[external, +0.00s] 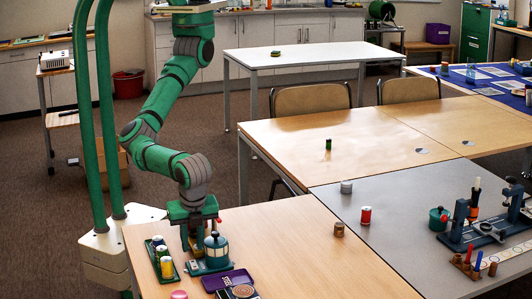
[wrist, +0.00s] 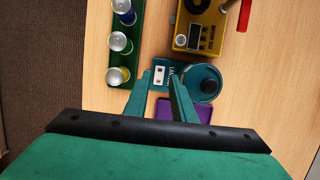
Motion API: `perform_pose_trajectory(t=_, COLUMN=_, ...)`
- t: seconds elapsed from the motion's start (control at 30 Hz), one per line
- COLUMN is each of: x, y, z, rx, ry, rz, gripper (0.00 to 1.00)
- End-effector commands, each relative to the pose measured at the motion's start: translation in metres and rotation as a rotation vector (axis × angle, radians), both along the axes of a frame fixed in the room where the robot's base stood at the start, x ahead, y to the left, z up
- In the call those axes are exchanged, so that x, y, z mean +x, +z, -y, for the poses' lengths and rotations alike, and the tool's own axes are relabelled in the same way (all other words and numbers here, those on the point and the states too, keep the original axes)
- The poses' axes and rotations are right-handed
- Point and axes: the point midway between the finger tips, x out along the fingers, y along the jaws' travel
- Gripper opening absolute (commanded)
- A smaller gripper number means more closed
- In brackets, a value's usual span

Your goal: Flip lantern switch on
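The lantern (external: 216,245) is a teal round-bodied unit on a teal base near the table's left end. In the wrist view the lantern (wrist: 202,80) is seen from above, with a partly covered label and a pale switch plate (wrist: 160,76) on its base. My gripper (external: 194,246) points down over the base, just left of the round body. In the wrist view my gripper (wrist: 160,78) has its fingers apart, the switch plate showing in the gap between their tips. Nothing is held. I cannot tell whether the fingers touch the base or which way the switch is set.
A green tray (wrist: 117,76) with several jars lies close on the left. A purple tray (external: 208,283) lies in front.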

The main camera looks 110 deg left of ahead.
Motion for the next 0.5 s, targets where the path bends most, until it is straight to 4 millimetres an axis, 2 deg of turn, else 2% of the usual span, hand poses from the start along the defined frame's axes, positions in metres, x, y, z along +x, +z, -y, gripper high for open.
perform_pose_trajectory(t=0.1, x=0.003, y=0.02, z=0.006, rx=-0.003, ry=0.001, rz=-0.002, gripper=0.23)
perform_pose_trajectory(t=0.23, x=0.007, y=0.036, z=0.009, rx=-0.003, ry=-0.001, rz=-0.002, gripper=0.23)
perform_pose_trajectory(t=0.5, x=0.01, y=0.049, z=0.011, rx=0.0, ry=0.0, rz=-0.001, gripper=0.23)
